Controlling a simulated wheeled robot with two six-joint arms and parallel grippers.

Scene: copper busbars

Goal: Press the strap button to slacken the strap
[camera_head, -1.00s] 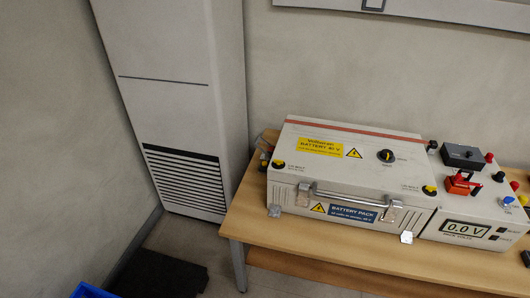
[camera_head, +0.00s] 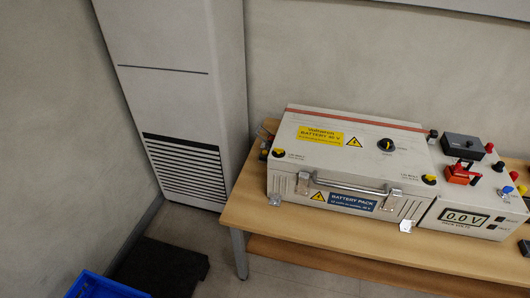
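A white battery pack case (camera_head: 318,165) sits on the wooden table, with yellow and blue labels, a black knob (camera_head: 387,145) on its lid and a metal handle (camera_head: 345,187) on its front. A dark red strap (camera_head: 350,119) runs across the back of the lid. Metal latches hang at the case's front, and small yellow-and-black fittings sit at its corners. I cannot tell which part is the strap button. Neither of my grippers is in view.
A meter box (camera_head: 472,208) reading 0.0 V stands right of the case, with a red switch (camera_head: 461,174) and a grey box (camera_head: 463,147) behind. The wooden table (camera_head: 300,228) has a bare front strip. A tall white cabinet (camera_head: 175,95) stands left; a blue crate (camera_head: 98,287) is at bottom left.

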